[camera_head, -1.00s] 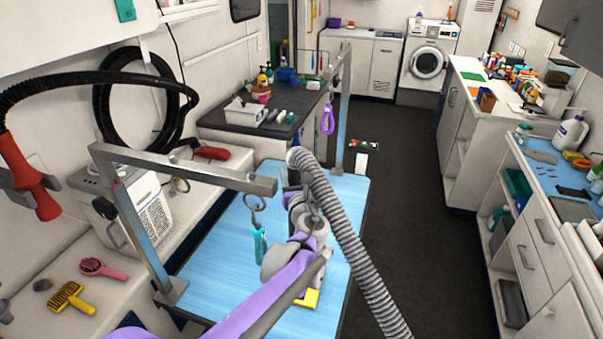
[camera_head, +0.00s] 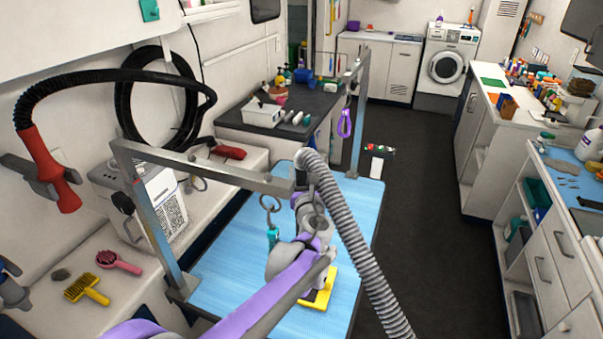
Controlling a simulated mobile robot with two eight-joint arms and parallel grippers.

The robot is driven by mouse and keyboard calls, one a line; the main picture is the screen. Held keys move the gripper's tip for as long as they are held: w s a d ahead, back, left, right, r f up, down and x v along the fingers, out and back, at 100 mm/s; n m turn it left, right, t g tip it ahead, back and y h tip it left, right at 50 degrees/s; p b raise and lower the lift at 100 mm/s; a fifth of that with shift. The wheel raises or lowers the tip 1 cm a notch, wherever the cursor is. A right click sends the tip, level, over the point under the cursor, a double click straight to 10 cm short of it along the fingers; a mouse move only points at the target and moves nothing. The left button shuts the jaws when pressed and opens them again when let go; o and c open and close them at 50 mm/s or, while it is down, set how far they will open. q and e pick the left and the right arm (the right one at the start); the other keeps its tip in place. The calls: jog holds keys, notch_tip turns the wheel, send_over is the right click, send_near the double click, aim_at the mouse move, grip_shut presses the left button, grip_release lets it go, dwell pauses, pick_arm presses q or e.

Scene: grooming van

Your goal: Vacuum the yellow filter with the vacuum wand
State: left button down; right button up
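The yellow filter (camera_head: 327,296) lies on the blue grooming table (camera_head: 228,270), partly hidden behind my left arm. It looks like a yellow frame with a dark inside. The grey ribbed vacuum hose (camera_head: 352,235) arches from beside the table's overhead bar down to the lower right. The wand at its end is mostly hidden behind my arm. My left arm, purple and grey, reaches in from the lower left over the table. Its wrist is above and beside the filter, close to the hose end. The fingers are hidden, so their grip does not show. My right gripper is out of view.
A yellow brush (camera_head: 86,289) and a pink brush (camera_head: 118,262) lie on the left bench. The floor (camera_head: 425,200) right of the table is clear.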

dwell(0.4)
pick_arm(q)
jog(key=shift+s+a, duration=0.3)
jog(key=shift+s, duration=0.8)
jog(key=shift+s+a, duration=0.25)
jog(key=shift+s, duration=0.8)
